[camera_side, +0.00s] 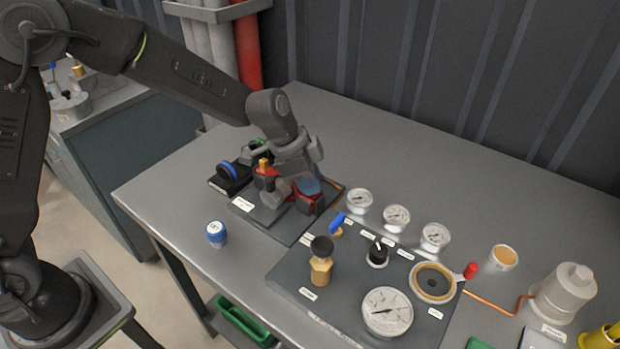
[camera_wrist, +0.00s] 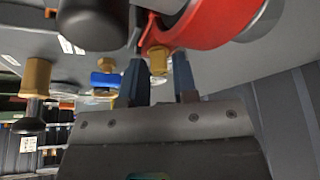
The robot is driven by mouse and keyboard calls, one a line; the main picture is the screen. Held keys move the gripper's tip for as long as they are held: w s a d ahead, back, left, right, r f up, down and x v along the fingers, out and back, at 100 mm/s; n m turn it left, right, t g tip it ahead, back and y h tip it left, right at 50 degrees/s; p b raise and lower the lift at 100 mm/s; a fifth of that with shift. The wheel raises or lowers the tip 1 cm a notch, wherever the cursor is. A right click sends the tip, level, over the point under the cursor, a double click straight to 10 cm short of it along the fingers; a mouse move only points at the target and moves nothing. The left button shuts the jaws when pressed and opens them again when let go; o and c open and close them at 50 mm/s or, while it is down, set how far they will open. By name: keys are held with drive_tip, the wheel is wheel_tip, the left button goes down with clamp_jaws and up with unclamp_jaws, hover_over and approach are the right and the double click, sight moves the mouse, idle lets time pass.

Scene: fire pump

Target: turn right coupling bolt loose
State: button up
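The red coupling (camera_wrist: 200,22) fills the top middle of the wrist view, wrapped around a grey cylindrical part. A brass bolt (camera_wrist: 158,60) sticks out of its lower edge. My gripper (camera_wrist: 160,68) has its two blue-grey fingers apart, one on each side of the bolt in the picture. Space shows between the bolt and the right finger; whether the left finger touches it is unclear. In the side view my gripper is low over the dark pump plate (camera_side: 268,222), and red parts (camera_side: 308,204) show beside it. The fingertips and this bolt are hidden there by my wrist.
Another brass bolt (camera_side: 264,164) stands left of my wrist. A black part with a blue ring (camera_side: 229,171) sits behind it, and a blue-white cap (camera_side: 216,234) in front. To the right is a panel with a brass valve (camera_side: 321,267), blue lever (camera_side: 338,220) and several gauges.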

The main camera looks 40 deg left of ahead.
drive_tip(key=shift+f, duration=0.1)
drive_tip(key=shift+c, duration=0.4)
clamp_jaws()
